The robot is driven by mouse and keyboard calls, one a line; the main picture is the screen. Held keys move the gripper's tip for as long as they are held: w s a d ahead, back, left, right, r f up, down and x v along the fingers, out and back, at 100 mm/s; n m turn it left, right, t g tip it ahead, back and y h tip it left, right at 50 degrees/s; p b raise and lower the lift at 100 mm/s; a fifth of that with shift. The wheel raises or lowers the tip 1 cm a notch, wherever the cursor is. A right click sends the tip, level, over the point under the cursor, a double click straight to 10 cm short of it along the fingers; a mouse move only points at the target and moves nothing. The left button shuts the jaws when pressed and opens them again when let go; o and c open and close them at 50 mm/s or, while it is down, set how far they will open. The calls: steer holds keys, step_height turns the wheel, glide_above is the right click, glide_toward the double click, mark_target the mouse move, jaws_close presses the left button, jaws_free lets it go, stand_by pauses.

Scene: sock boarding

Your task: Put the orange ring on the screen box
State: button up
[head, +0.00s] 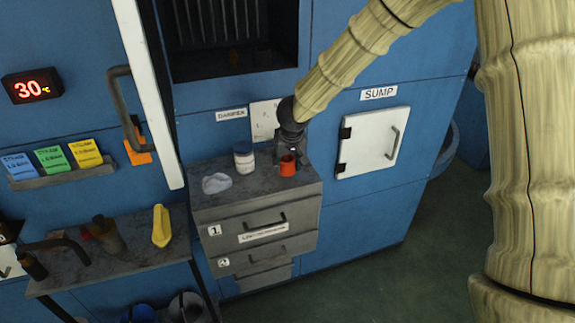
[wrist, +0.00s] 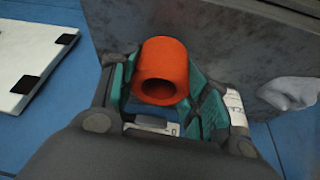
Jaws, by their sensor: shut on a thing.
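The orange ring (head: 288,166) is a short, thick-walled tube with an open hole. It shows at the right part of the drawer cabinet's top in the head view. In the wrist view the ring (wrist: 161,72) sits between the teal finger pads of my gripper (wrist: 165,95), which is shut on it. My gripper (head: 290,150) also shows in the head view, partly dark against the wall. I cannot tell whether the ring touches the cabinet top. No box is labelled as a screen; a dark opening with a grille (head: 230,35) is above the cabinet.
A white SUMP door (head: 372,142) is to the right. A side table (head: 130,250) with a yellow bottle (head: 161,226) is at left.

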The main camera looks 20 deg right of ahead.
steer(key=shift+f, duration=0.95)
steer(key=shift+f, duration=0.1)
steer(key=o, duration=1)
steer(key=shift+o, duration=0.2)
steer(key=v, duration=1.2)
steer(key=shift+b, duration=0.35)
steer(key=shift+w, duration=0.1)
